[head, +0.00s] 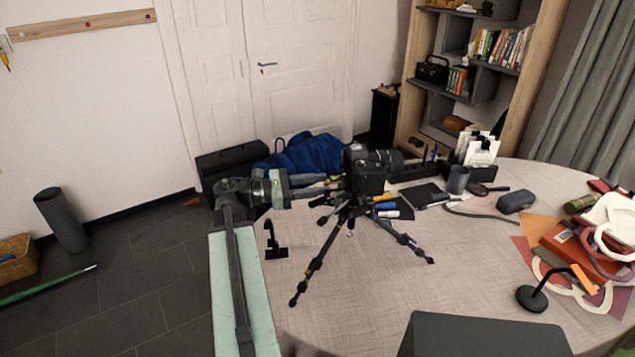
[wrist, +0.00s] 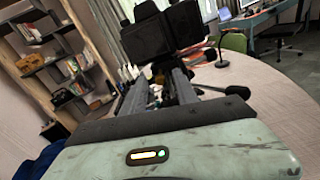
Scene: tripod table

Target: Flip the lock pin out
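A black camera (head: 365,178) sits on top of a small black tripod (head: 317,260) on the round table (head: 360,320). In the wrist view the camera (wrist: 165,35) fills the top middle, with a black handle (wrist: 237,91) sticking out to the right below it. My gripper (head: 335,184) points right at the tripod head, just left of the camera and at about its lower height. In the wrist view its two fingers (wrist: 160,82) are apart, with the tripod head beyond them. I cannot pick out the lock pin; the fingers and camera crowd that spot.
A small black stand (head: 275,243) is near the table's left edge. A dark panel (head: 480,338) is at the front. The table between tripod and right-hand clutter is mostly clear.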

